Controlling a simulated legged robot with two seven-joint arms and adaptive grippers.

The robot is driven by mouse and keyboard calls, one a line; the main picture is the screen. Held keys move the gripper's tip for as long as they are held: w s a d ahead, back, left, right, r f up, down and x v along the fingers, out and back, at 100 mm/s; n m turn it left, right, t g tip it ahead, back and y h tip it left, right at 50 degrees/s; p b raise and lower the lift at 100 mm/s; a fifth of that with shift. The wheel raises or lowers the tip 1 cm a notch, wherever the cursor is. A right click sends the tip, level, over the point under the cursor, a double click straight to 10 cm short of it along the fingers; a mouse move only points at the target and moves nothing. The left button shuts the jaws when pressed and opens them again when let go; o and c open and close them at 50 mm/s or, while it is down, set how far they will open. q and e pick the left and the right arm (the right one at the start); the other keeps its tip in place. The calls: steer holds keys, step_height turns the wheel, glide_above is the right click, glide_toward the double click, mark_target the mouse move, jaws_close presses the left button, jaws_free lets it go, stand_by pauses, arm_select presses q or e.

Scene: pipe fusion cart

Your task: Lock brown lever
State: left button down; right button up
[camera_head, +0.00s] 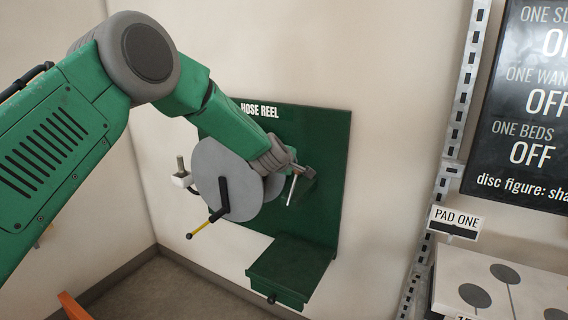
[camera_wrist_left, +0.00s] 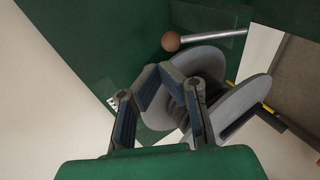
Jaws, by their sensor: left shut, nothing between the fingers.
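The lever is a silver rod (camera_wrist_left: 212,35) with a brown ball knob (camera_wrist_left: 171,41) on its end, in front of the green hose reel panel in the left wrist view. In the head view a thin silver rod (camera_head: 292,190) shows just below my left gripper (camera_head: 300,172); I cannot make out the knob there. My left gripper is shut and empty beside the reel. In the left wrist view its fingertips (camera_wrist_left: 161,72) point toward the knob, with a visible gap between them. My right gripper is in neither view.
The grey hose reel (camera_head: 226,180) with a black crank and yellow handle (camera_head: 203,228) is close to my left wrist. A green box (camera_head: 293,268) juts out below the panel (camera_head: 335,150).

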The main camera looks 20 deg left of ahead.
arm_select(q)
steer(key=b+v, duration=0.1)
steer(key=v, duration=0.4)
steer(key=shift+s+r, duration=0.25)
steer(key=shift+s, duration=0.1)
steer(key=s+d+f+m+g+b, duration=0.1)
steer(key=s+f+m+g, duration=0.15)
steer(key=s+f, duration=0.55)
steer(key=s+f+m+g+b, duration=0.1)
steer(key=s+f+m+b, duration=0.2)
steer(key=f, duration=0.8)
steer(key=s+d+f+m+g, duration=0.1)
steer(key=s+f+m+g, duration=0.15)
steer(key=s+f, duration=0.6)
steer(key=s+f+m+g+b, duration=0.1)
steer(key=s+f, duration=0.4)
steer(key=s, duration=0.5)
steer(key=s+f+m+g+b, duration=0.2)
steer(key=s+f+m, duration=0.4)
steer(key=s, duration=0.5)
steer(key=s+f+m+g+h+b, duration=0.1)
steer(key=s+f+m+g+b, duration=0.1)
steer(key=s+f, duration=0.4)
steer(key=s+m, duration=0.1)
steer(key=s, duration=0.4)
steer(key=shift+m+g, duration=0.4)
steer(key=shift+d, duration=0.15)
